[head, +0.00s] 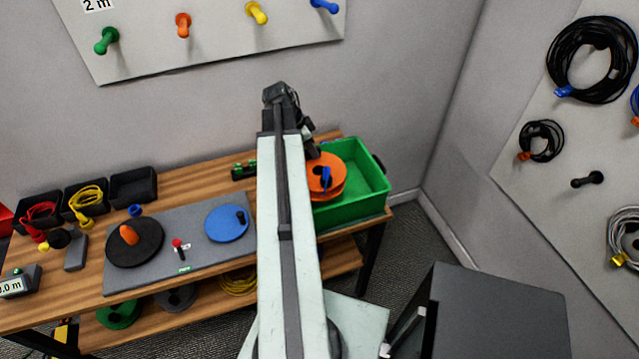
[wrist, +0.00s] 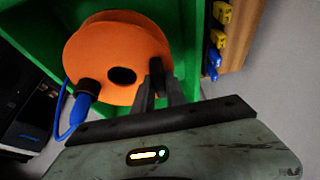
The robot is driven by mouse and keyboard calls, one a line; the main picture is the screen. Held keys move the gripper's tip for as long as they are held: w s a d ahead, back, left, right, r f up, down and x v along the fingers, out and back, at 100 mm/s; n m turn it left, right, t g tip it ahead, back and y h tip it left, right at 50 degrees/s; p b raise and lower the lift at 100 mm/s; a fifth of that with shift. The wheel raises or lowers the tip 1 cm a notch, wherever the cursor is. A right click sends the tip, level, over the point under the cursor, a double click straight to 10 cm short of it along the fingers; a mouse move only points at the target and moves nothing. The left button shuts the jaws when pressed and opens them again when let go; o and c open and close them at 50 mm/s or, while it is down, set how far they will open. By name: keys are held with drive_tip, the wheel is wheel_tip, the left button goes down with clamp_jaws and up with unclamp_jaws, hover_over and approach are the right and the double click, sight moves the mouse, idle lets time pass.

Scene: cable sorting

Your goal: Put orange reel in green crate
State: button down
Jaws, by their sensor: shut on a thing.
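The orange reel (head: 337,172) has a dark centre hole and a blue plug on its face. In the head view it overlaps the left part of the green crate (head: 365,205). I cannot tell if it rests on the crate's floor or hangs just above it. In the wrist view the reel (wrist: 115,45) lies against the green crate walls (wrist: 190,55). My gripper (wrist: 157,82) is shut on the reel near its edge; in the head view my gripper (head: 313,151) is partly hidden behind my arm.
The wooden bench (head: 190,172) carries a grey mat (head: 190,255) with a black reel (head: 148,250) and a blue reel (head: 222,224). Black bins (head: 133,186) stand at the back left. A pegboard (head: 215,35) hangs above. A dark cabinet (head: 500,315) stands at front right.

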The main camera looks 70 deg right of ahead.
sight(312, 167)
wheel_tip(312, 167, down, 9)
drive_tip(key=b, duration=0.7)
drive_tip(key=shift+r, duration=0.3)
drive_tip(key=c, duration=1.7)
unclamp_jaws()
drive_tip(key=shift+f, duration=0.15)
drive_tip(key=o, duration=0.3)
drive_tip(key=shift+o, duration=0.2)
drive_tip(key=shift+r+p, duration=0.3)
drive_tip(key=shift+r, duration=0.1)
drive_tip(key=p+v, duration=1.1)
drive_tip(key=shift+a+r, duration=0.15)
drive_tip(key=shift+r, duration=0.25)
drive_tip(key=shift+w+f, duration=0.1)
drive_tip(key=shift+f, duration=0.05)
